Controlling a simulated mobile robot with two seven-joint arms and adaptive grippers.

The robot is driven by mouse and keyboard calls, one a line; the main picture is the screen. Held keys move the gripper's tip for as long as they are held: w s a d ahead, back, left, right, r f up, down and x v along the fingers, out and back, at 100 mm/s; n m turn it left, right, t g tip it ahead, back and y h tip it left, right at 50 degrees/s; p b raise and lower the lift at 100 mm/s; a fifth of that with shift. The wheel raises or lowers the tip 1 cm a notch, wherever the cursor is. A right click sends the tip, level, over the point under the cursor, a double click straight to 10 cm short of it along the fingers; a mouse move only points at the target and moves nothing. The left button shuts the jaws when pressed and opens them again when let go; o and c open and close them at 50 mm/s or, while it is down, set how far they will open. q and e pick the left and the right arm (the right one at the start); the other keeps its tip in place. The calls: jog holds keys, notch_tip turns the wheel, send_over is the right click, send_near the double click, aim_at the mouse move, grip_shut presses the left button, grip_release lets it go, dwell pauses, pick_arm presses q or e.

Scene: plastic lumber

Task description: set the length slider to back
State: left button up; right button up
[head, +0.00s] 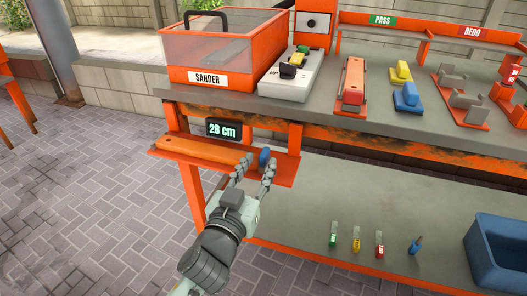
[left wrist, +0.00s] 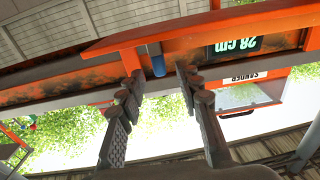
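The length slider is a blue knob (head: 265,157) near the right end of an orange bar (head: 202,150) on a ledge at the bench's front. The knob also shows in the left wrist view (left wrist: 156,58). A black display (head: 222,129) above the bar reads 28 cm. My left gripper (head: 254,170) is open just in front of the knob. In the left wrist view the knob appears in the gap between and beyond the fingertips (left wrist: 158,80). I cannot tell whether either finger touches it. My right gripper is not in view.
A sander box (head: 222,56) and a grey switch panel (head: 290,80) stand on the bench above. Coloured fixtures (head: 405,95) sit to the right. A lower shelf holds several small tagged pieces (head: 356,241) and a blue bin (head: 500,250). Paved floor lies open at left.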

aim_at(263, 160)
pick_arm(q)
jog(key=x, duration=0.5)
grip_shut()
jog(key=shift+s+d, duration=0.1)
dwell(0.3)
